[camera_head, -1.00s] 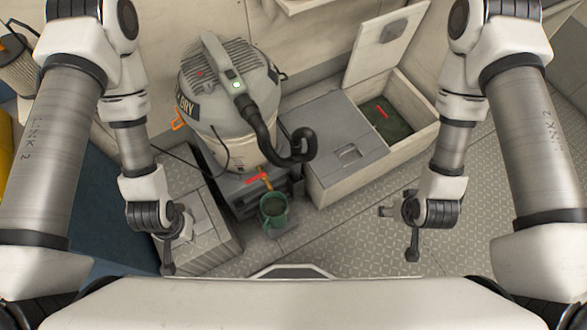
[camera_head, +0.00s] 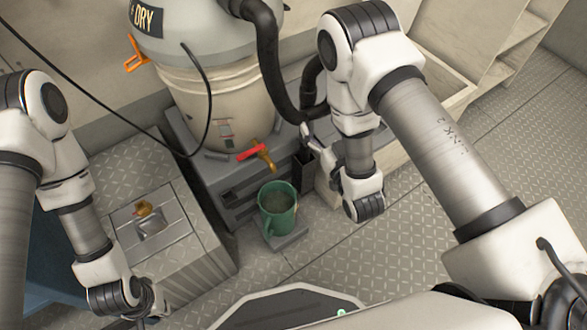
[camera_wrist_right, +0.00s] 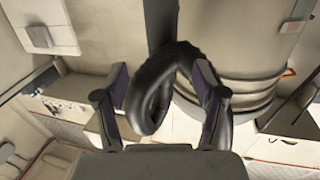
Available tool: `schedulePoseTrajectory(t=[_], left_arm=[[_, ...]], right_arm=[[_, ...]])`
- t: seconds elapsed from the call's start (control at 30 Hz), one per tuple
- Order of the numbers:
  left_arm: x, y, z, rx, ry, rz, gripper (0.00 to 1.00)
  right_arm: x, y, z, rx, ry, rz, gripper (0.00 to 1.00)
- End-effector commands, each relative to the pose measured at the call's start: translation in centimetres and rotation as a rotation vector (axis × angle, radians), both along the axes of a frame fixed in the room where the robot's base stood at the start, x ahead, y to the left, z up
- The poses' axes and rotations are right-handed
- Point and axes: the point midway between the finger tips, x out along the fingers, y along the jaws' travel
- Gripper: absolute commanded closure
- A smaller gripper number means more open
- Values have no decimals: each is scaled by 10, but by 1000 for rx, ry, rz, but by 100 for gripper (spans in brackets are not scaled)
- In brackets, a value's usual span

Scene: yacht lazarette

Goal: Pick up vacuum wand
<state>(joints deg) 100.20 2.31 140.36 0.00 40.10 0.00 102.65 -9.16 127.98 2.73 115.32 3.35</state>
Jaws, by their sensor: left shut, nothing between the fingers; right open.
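The vacuum (camera_head: 215,100) stands at the top of the head view, with its upper part cut off. Its black wand hose (camera_head: 270,60) hangs down on the right side and curves back up behind my right arm. My right gripper (camera_head: 312,145) is beside the bottom of that curve. In the right wrist view, my right gripper (camera_wrist_right: 161,80) is open, with the black curved wand end (camera_wrist_right: 153,95) between its two fingers. I cannot tell whether they touch it. My left gripper (camera_head: 148,312) is shut and empty at the bottom left, partly cut off by the frame edge.
A green mug (camera_head: 277,208) stands below the vacuum, near an orange tap with a red handle (camera_head: 258,153). A grey step box (camera_head: 160,220) with a recessed latch is on the left. The diamond-plate floor (camera_head: 380,245) is clear at the lower right.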

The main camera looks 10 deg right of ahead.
Motion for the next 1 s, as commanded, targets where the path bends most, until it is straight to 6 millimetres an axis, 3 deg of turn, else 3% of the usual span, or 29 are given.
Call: schedulePoseTrajectory(t=[0.03, 0.13, 0.37, 0.7, 0.93, 1.0], left_arm=[[0, 0, -37, 0, 0, 0, 100], [0, 0, -51, 0, -1, -1, 100], [1, 0, -51, 0, -2, -1, 100], [0, 0, -77, 0, -1, 0, 100], [0, 0, -75, 0, -1, 0, 100], [0, 0, -75, 0, -1, 0, 100]], right_arm=[[0, 3, -36, -2, -2, 6, 30], [0, 5, -48, -3, -4, 12, 30], [22, 7, -45, -2, -6, 12, 30], [75, 13, -45, -2, -5, 12, 30], [78, 14, -44, -3, -1, 11, 30], [78, 14, -44, -3, -1, 11, 55]])
